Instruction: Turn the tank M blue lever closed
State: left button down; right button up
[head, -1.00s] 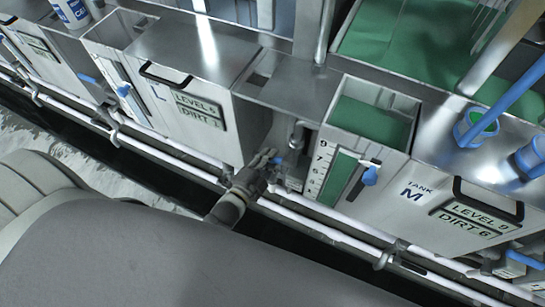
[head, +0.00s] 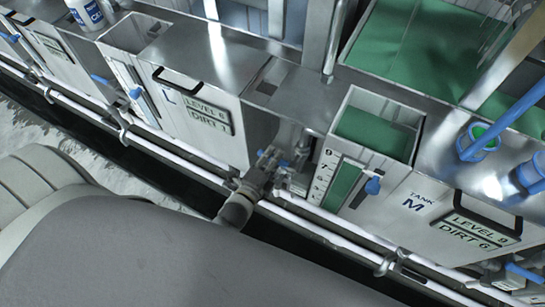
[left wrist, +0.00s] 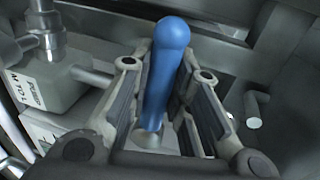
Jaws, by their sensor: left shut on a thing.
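Tank M (head: 395,212) stands right of centre in the head view, with green liquid in its open box and a sight gauge on its front. A blue lever (left wrist: 165,85) stands between the finger pads of my left gripper (left wrist: 165,108) in the left wrist view. The gripper is shut on it. In the head view my left gripper (head: 272,163) is in the gap between tank L and tank M. A little of the blue lever (head: 283,163) shows there; its base is hidden. My right gripper is not in view.
A pump box labelled "PUMP M TO L" (left wrist: 48,82) is left of the lever. Tank L (head: 185,95) stands left of the gap. Another blue handle (head: 373,186) is beside tank M's gauge. White pipes (head: 325,225) run along the front.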

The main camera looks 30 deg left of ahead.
pick_arm(q)
jog(key=c, duration=1.3)
grip_release()
jog(key=shift+s, duration=0.15)
jog(key=s, duration=0.3)
jog(key=s+r, duration=0.1)
jog(key=s, duration=0.3)
jog(key=s+r, duration=0.1)
jog(key=s, duration=0.3)
jog(key=shift+s+a+r, duration=0.15)
jog(key=shift+s+r, duration=0.1)
